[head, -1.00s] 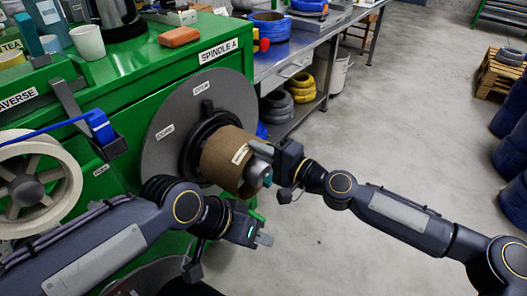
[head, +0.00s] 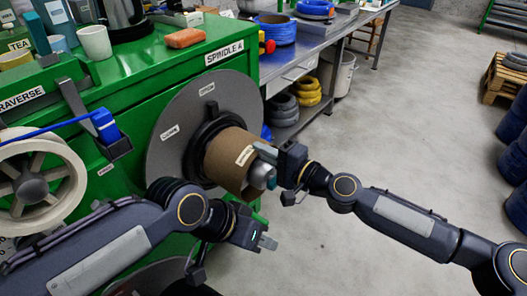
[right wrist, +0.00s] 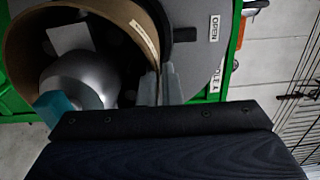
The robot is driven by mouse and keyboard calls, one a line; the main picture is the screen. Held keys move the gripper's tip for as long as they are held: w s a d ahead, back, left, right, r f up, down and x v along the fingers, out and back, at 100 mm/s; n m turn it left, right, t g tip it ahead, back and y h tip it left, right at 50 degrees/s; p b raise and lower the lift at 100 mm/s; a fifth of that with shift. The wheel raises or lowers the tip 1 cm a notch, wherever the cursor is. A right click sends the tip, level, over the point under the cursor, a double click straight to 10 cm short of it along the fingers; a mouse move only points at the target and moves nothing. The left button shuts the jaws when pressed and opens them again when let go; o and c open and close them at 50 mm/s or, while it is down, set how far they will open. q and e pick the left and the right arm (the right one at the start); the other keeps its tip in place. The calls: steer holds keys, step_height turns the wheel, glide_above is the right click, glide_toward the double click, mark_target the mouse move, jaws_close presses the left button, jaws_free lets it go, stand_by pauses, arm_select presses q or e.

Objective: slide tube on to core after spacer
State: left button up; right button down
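The brown cardboard tube (head: 226,159) is around the core of the spindle in front of the large grey disc (head: 170,152). A dark ring (head: 193,160), possibly the spacer, sits between tube and disc. The core's silver rounded end (right wrist: 78,80) and a teal piece (right wrist: 54,108) show at the tube's open end in the right wrist view. My right gripper (head: 264,153) is at the tube's near rim; its fingers (right wrist: 158,86) close on the tube wall in the right wrist view. My left gripper (head: 268,242) is empty, below and right of the tube; its finger gap is unclear.
The green cabinet (head: 140,85) labelled SPINDLE A stands behind the disc. A cream reel (head: 62,180) with blue cable is at left.

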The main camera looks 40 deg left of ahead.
steer(key=shift+a, duration=1.1)
stand_by(1.5)
steer(key=shift+s+f+b, duration=0.1)
steer(key=shift+f+b, duration=0.5)
steer(key=shift+b, duration=0.15)
stand_by(0.4)
steer(key=c, duration=1.7)
jaws_free()
steer(key=shift+a, duration=0.2)
steer(key=o, duration=0.6)
steer(key=shift+d, duration=0.15)
steer(key=shift+f, duration=0.15)
steer(key=shift+c, duration=0.4)
steer(key=shift+f+b, duration=0.2)
steer(key=shift+b, duration=0.2)
steer(key=shift+c, duration=0.8)
steer(key=shift+d+b, duration=0.35)
steer(key=shift+d, duration=0.4)
